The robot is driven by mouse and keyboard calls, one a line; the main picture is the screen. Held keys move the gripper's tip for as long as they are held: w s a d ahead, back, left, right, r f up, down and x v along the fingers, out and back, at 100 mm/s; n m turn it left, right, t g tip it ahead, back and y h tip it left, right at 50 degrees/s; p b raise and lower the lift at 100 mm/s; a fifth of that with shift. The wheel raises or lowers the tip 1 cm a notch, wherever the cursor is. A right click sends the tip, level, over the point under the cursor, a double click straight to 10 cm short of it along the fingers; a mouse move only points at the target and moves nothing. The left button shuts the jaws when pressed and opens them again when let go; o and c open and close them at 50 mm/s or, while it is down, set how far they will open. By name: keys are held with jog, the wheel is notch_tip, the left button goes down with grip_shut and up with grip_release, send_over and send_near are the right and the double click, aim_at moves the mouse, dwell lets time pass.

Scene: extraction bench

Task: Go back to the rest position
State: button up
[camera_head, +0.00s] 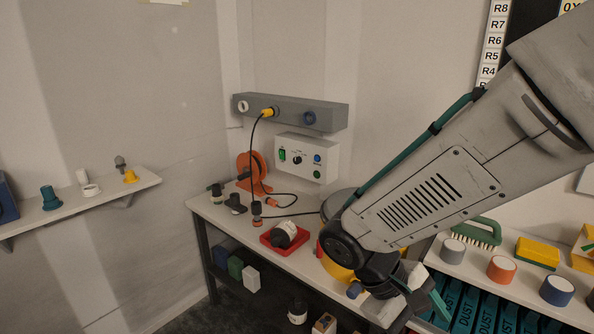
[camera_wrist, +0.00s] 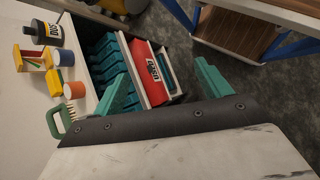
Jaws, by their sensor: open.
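My gripper (camera_head: 424,296) hangs at the lower right of centre in the head view, by the left end of the shelf with the dust bins. In the wrist view its two teal fingers (camera_wrist: 164,88) are spread apart with nothing between them. Beyond the gap lie a red bin front (camera_wrist: 147,72) and the dark floor. My arm reaches down from the upper right and hides part of the bench (camera_head: 208,217) and the yellow vessel (camera_head: 336,268). No marker of a rest position shows.
The right shelf holds a green brush (camera_head: 480,233), coloured rolls and teal bins (camera_head: 485,311). A wall shelf (camera_head: 100,196) is at left.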

jog(key=s+d+r+m+t+y, duration=0.4)
jog(key=s+d+r+m+y, duration=0.2)
jog(key=r, duration=0.5)
jog(key=shift+s+d+r+t+y, duration=0.2)
jog(key=shift+s+t+y, duration=0.1)
jog(key=shift+s+y, duration=0.55)
